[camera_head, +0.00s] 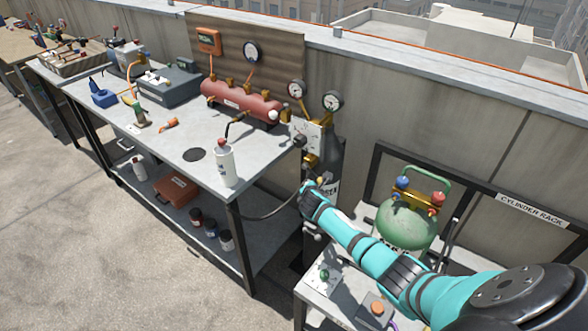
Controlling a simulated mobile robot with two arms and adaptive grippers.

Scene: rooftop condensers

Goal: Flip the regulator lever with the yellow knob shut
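My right arm reaches in from the lower right, and its wrist end is in front of the dark gas cylinder (333,160). My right gripper (308,187) is small there and mostly hidden by the wrist; I cannot tell its finger state. A small yellow spot shows at the wrist's end, and I cannot tell whether it is the lever's knob. The regulator (308,130) sits above it, with a pale plate, brass fittings and two round gauges (297,89). The lever's position is not readable. My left gripper is not in view.
A grey workbench (180,165) on the left carries a red manifold (240,101), a white bottle (225,166) and tools. A green tank (403,222) stands right of the cylinder.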

